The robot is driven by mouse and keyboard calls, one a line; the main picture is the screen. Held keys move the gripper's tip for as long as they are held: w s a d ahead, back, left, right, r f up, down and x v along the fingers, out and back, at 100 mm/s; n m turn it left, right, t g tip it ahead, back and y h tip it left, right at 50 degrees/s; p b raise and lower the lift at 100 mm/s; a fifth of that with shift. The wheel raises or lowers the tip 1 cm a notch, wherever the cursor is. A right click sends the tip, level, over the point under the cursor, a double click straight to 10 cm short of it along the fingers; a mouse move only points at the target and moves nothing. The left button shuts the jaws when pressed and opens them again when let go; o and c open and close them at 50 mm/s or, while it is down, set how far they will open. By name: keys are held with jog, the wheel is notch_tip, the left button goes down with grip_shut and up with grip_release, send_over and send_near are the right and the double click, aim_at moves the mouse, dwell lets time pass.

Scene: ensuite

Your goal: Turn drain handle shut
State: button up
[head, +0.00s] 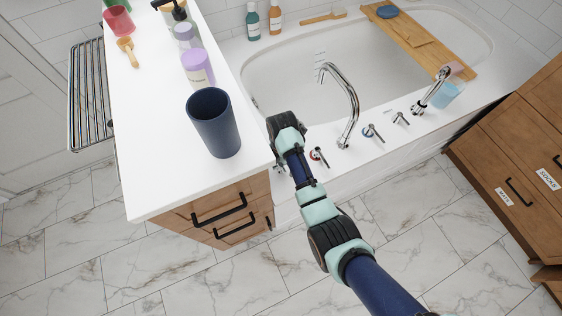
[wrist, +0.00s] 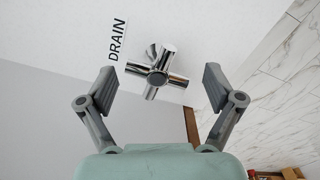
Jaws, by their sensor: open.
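The drain handle (wrist: 155,76) is a chrome cross-shaped knob on a white surface in the wrist view, with a black DRAIN label (wrist: 118,37) beside it. My gripper (wrist: 160,90) is open and empty, with one finger on each side of the handle. Both fingers appear apart from it; their exact distance cannot be told. In the head view, the end of my arm is by the counter's front corner at the left end of the tub; the fingers are hidden, and I cannot clearly make out the drain handle there.
The white bathtub (head: 275,85) has a curved chrome spout (head: 350,105) and several small taps on its front rim. A white counter (head: 160,140) stands close to my arm on the left, with a dark blue cup (head: 214,123) near its edge. The marble floor is clear.

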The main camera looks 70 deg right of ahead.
jog(key=shift+w+f, duration=0.1)
jog(key=shift+f, duration=0.25)
jog(key=c, duration=1.1)
jog(key=shift+c, duration=0.2)
